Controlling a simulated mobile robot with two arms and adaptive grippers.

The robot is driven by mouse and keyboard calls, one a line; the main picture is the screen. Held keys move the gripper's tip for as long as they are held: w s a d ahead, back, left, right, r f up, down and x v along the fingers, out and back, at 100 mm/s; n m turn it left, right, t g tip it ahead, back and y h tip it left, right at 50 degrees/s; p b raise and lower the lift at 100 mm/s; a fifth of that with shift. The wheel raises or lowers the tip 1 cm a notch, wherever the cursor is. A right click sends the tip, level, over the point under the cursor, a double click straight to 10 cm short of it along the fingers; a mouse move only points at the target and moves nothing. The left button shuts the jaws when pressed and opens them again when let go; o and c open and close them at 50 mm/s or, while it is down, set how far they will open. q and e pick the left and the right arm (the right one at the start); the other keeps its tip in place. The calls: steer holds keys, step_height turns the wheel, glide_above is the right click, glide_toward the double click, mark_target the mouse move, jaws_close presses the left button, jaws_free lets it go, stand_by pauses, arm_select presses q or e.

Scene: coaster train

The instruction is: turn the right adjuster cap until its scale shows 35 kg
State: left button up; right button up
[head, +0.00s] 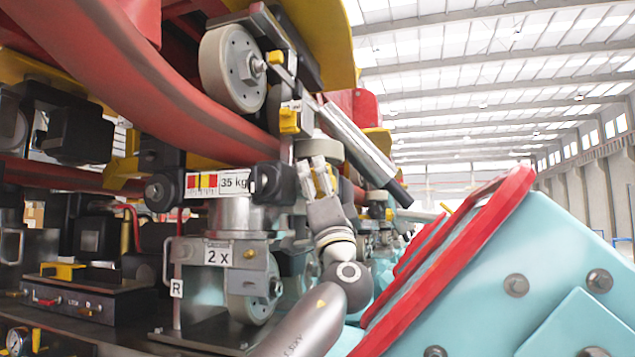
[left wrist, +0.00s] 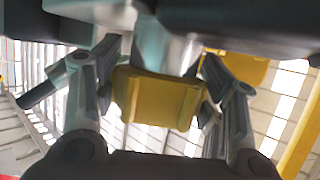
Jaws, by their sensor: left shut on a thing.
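A scale strip (head: 202,184) with red, yellow and white bands sits beside a white plate (head: 235,183) printed "35 kg". Its exact reading is too small to tell. My left gripper (head: 322,178) is to the right of the scale, below the red rail. It is shut on a yellow block (head: 323,182), which shows between the fingers in the left wrist view (left wrist: 158,97). A grey round part (head: 319,149) is just above the gripper. Which part is the right adjuster cap, and whether the yellow block belongs to it, I cannot tell. My right gripper is not in view.
A red curved rail (head: 190,100) runs overhead and a grey wheel (head: 233,68) hangs above it. A wheel bracket with a "2 x" label (head: 217,253) and an "R" tag (head: 176,288) stand below. A teal and red panel (head: 540,270) closes the right side.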

arm_select(q)
steer(key=shift+w+f+n+y+p, duration=0.1)
steer(key=shift+f+n+y+p, duration=0.2)
steer(key=shift+n+y, duration=0.7)
steer(key=shift+y, duration=0.1)
